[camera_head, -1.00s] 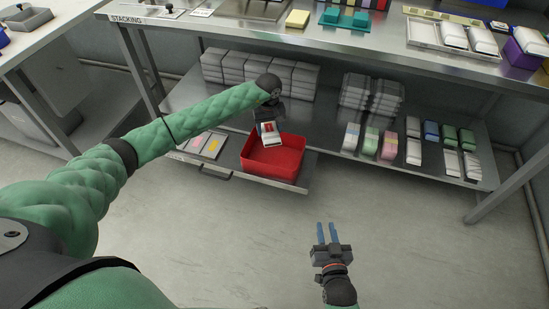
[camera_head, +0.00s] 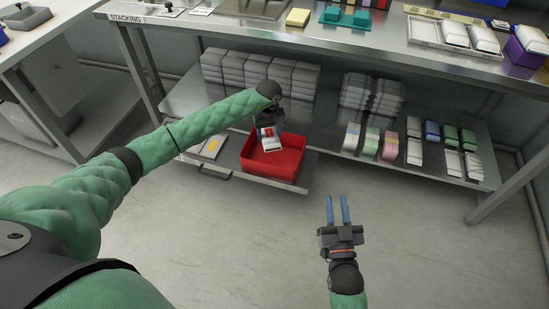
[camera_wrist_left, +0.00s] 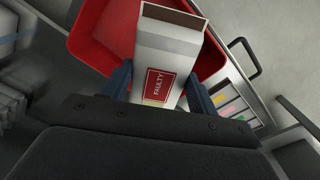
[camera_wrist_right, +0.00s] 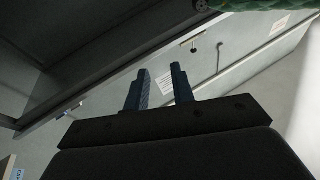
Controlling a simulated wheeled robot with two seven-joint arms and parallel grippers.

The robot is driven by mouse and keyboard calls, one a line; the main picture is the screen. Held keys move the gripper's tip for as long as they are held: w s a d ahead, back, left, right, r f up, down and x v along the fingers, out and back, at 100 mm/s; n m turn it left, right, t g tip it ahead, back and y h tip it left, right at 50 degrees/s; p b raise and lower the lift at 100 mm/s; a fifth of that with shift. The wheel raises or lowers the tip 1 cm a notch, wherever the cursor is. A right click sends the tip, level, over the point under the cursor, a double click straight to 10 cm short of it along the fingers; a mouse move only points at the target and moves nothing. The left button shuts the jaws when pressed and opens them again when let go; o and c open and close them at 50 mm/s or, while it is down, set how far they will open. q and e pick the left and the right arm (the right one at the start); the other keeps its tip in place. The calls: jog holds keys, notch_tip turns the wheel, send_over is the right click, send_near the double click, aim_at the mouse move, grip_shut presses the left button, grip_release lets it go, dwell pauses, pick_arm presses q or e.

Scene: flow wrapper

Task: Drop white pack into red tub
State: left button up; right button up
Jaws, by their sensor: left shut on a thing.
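The white pack (camera_head: 268,138) has a red label reading FAULTY, which shows in the left wrist view (camera_wrist_left: 160,60). My left gripper (camera_head: 268,122) is shut on the pack; in the left wrist view its blue fingers (camera_wrist_left: 158,92) are on both sides of it. The red tub (camera_head: 272,164) sits on a pull-out part of the lower shelf. In the head view the pack is over the tub's back part; the tub also shows behind the pack in the left wrist view (camera_wrist_left: 95,45). My right gripper (camera_head: 338,212) is open and empty over the floor; its parted fingers (camera_wrist_right: 160,85) also show in the right wrist view.
Several grey stacks (camera_head: 262,72) stand behind the tub on the lower shelf (camera_head: 325,130). Coloured and white packs (camera_head: 370,142) lie to its right. A flat tray with coloured cards (camera_head: 211,147) is left of the tub. The worktop (camera_head: 270,31) overhangs the shelf.

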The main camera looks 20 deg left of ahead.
pick_arm(q)
jog(key=shift+f, duration=0.5)
jog(key=o, duration=0.9)
jog(key=shift+o, duration=0.9)
pick_arm(e)
jog(key=r, duration=0.1)
jog(key=r+t, duration=0.1)
jog(key=r, duration=0.1)
jog(key=shift+s+r+y, duration=0.25)
jog(key=shift+r+y, duration=0.05)
jog(key=shift+r, duration=0.05)
pick_arm(q)
jog(key=shift+r, duration=3.85)
pick_arm(e)
notch_tip(320, 180, down, 6)
jog(key=g, duration=0.1)
jog(key=shift+a+g+h, duration=0.15)
jog(key=shift+g+h, duration=0.25)
pick_arm(q)
jog(key=shift+d, duration=0.1)
